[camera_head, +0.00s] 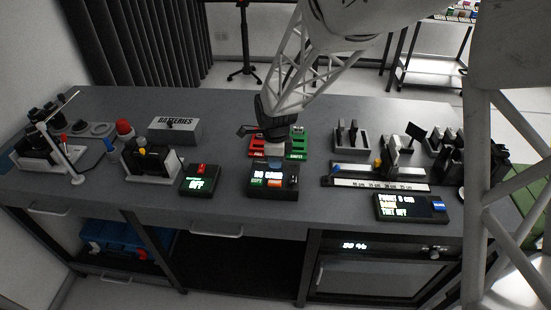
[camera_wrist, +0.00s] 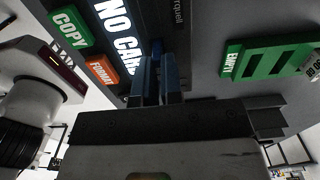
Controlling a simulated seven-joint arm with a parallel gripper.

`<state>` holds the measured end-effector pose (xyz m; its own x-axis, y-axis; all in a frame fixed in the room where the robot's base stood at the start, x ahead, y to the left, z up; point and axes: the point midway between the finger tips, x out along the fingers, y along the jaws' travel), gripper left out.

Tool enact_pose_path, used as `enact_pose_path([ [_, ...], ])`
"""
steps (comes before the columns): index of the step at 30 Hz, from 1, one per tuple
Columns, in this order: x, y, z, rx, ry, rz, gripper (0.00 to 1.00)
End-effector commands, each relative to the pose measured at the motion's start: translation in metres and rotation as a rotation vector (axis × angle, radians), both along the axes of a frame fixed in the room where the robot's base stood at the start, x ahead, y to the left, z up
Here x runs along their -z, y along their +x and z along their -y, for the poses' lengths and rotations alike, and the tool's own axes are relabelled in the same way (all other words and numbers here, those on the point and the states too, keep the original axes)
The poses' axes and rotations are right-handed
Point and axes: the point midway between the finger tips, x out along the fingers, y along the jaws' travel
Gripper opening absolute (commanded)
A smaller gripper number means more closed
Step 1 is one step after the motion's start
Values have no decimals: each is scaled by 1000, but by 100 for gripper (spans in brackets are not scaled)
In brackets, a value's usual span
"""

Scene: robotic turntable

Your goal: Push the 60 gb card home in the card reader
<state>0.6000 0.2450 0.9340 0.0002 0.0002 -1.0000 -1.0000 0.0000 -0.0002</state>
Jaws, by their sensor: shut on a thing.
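The card reader (camera_head: 259,194) is a dark box near the front middle of the bench. In the wrist view its screen (camera_wrist: 115,35) reads "NO CAR…", beside a green COPY key (camera_wrist: 70,27) and an orange FORMAT key (camera_wrist: 102,71). My gripper (camera_head: 273,160) is over the back of the reader, and its narrow bluish fingers (camera_wrist: 160,62) reach to the reader's edge in the wrist view. It is shut on a thin thing, taken as the card, mostly hidden between the fingers. I cannot read its label or tell how far it sits in the slot.
A green slotted tray (camera_head: 297,144) marked EMPTY in the wrist view (camera_wrist: 234,60) stands behind the reader. A red tray (camera_head: 257,144) is beside it. A smaller screen box (camera_head: 199,182) is to the left. A ruler fixture (camera_head: 381,184) and another display box (camera_head: 411,208) are to the right.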

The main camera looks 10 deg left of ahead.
Motion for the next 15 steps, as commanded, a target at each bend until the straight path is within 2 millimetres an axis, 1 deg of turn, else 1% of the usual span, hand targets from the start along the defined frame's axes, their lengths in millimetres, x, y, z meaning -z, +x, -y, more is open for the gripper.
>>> enact_pose_path([
  [8, 5, 0, 0, 0, 0, -1, 0],
  [9, 5, 0, 0, 0, 0, -1, 10],
  [14, 5, 0, 0, 0, 0, 0, 35],
  [15, 5, 0, 0, 0, 0, 0, 37],
])
